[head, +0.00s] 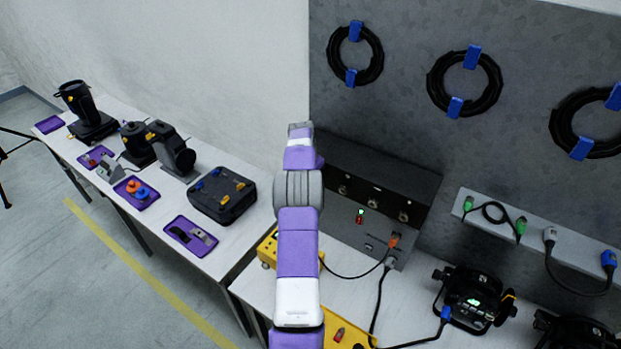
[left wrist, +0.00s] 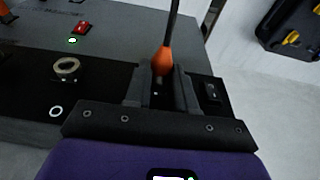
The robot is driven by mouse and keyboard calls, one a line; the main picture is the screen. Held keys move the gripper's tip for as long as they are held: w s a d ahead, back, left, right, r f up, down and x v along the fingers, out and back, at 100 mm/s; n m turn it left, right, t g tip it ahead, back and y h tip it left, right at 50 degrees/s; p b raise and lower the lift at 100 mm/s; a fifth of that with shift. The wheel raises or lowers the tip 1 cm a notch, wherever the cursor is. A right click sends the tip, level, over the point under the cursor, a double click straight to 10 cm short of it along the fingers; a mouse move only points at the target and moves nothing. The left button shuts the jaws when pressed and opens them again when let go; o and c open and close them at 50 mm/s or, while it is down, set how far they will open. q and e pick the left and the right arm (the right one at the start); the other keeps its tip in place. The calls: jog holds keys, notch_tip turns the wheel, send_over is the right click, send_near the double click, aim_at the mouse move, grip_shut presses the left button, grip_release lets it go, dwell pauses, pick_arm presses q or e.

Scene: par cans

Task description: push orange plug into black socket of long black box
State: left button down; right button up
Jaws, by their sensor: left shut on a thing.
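The long black box (head: 375,180) stands against the grey wall panel in the head view; its front face (left wrist: 130,40) fills much of the left wrist view. My left gripper (left wrist: 161,85) is shut on an orange plug (left wrist: 163,62), whose black cable runs up out of the picture. The fingers are close to the box's black panel, and the plug's front end is hidden between them. I cannot tell whether it is in a socket. In the head view my left arm covers the gripper and held plug. My right gripper is not in view.
A red switch (head: 360,218) with a green light is on the box face. A yellow box (head: 268,248) stands by my arm. Black lamps (head: 474,298) stand right.

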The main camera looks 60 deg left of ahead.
pick_arm(q)
jog(key=c, duration=0.9)
grip_release()
jog(key=shift+o, duration=0.2)
jog(key=b+v, duration=0.1)
jog(key=v, duration=0.6)
jog(key=shift+r, duration=0.3)
